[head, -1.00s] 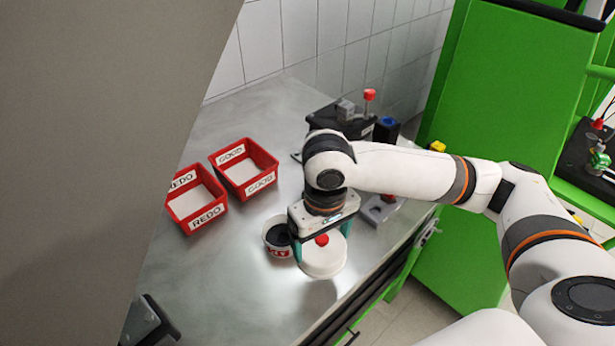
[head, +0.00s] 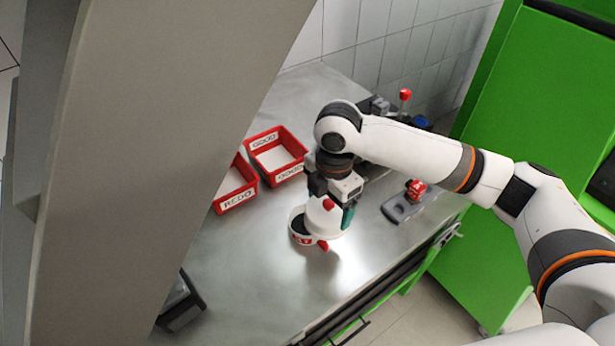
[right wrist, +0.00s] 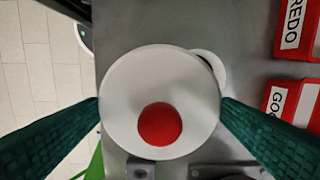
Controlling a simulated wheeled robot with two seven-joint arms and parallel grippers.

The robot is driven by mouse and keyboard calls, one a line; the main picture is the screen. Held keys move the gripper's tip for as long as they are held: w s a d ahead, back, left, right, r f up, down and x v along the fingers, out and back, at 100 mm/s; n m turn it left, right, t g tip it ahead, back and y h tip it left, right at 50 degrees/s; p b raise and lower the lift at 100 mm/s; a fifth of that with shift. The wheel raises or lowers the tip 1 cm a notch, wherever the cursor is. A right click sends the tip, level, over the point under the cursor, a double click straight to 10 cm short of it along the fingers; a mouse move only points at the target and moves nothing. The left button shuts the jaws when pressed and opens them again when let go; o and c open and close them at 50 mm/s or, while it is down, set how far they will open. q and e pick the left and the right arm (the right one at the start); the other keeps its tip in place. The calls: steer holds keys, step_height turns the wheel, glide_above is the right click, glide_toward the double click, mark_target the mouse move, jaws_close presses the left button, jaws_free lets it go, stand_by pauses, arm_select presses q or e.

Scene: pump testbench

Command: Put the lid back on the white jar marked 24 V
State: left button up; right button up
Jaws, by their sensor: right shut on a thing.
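The white jar (head: 294,229) with a red label stands on the metal bench in the head view, its dark inside partly showing. My right gripper (head: 333,203) is shut on the white lid (head: 322,221), which has a red knob (head: 328,203). In the right wrist view the round lid (right wrist: 160,80) sits between the two teal fingers, its knob (right wrist: 159,124) facing the camera. The jar's white rim (right wrist: 215,66) shows past the lid's upper right edge. The lid overlaps the jar off-centre; the height gap cannot be told. My left gripper is not in view.
Red GOOD (head: 277,172) and REDO (head: 237,201) bins stand behind and left of the jar. A grey fixture (head: 398,211) with a red part lies to the right. A dark box (head: 181,305) is at the front left. The bench in front of the jar is clear.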

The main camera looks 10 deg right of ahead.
mark_target(316, 200)
steer(key=n, duration=0.1)
steer(key=w+n, duration=0.1)
steer(key=a+n, duration=0.1)
steer(key=n, duration=0.1)
steer(key=shift+w+r+p, duration=0.2)
steer(key=shift+r+p, duration=0.15)
steer(key=n, duration=0.2)
steer(key=w+a+n, duration=0.1)
steer(key=n, duration=0.1)
steer(key=shift+w+r+p, duration=0.15)
steer(key=shift+r+p, duration=0.05)
steer(key=shift+p, duration=0.2)
steer(key=n, duration=0.2)
steer(key=w+a+n, duration=0.1)
steer(key=n, duration=0.1)
steer(key=shift+w+r+n+p, duration=0.15)
steer(key=shift+w+n+p, duration=0.05)
steer(key=shift+n+p, duration=0.2)
step_height(316, 200, down, 6)
steer(key=n+b, duration=0.2)
steer(key=b, duration=0.3)
steer(key=shift+w+a, duration=0.2)
steer(key=shift+w, duration=0.1)
steer(key=shift+p, duration=0.75)
steer(key=shift+f+p, duration=0.3)
stand_by(0.5)
steer(key=shift+p, duration=0.4)
stand_by(0.4)
